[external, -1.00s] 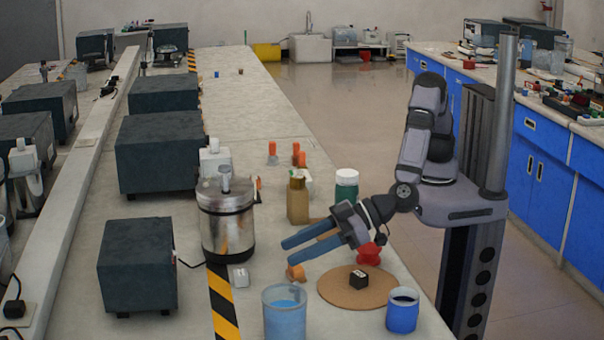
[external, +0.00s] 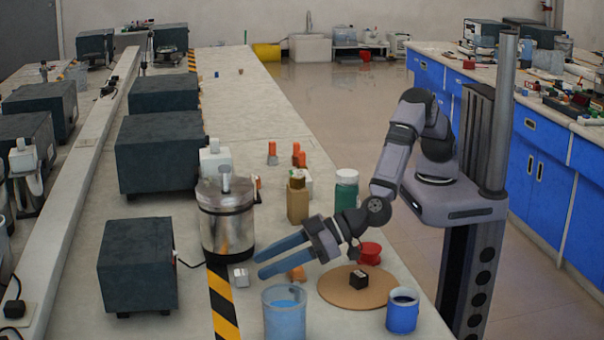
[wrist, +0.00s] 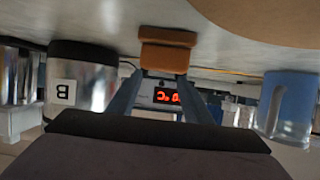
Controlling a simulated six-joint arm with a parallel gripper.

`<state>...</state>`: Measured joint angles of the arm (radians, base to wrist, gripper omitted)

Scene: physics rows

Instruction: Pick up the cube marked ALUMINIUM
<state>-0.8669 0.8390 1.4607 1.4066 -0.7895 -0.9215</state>
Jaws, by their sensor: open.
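Two small cubes show in the external view. A silver-grey cube (external: 239,277) sits on the bench beside the striped tape. A dark cube (external: 359,279) with a pale mark on top rests on a round cork mat (external: 338,293). The lettering on both is too small to read, so I cannot tell which says ALUMINIUM. My gripper (external: 262,266) is open and empty, its blue fingers pointing left, above and just right of the silver-grey cube in the picture. Neither cube is clearly visible in the wrist view, where an orange block (wrist: 168,48) appears beyond the fingers.
A steel pot (external: 227,230) stands behind the silver-grey cube. A beaker of blue liquid (external: 284,315) and a blue cup (external: 402,312) stand in front. A red item (external: 370,252) and bottles (external: 298,203) stand behind the mat.

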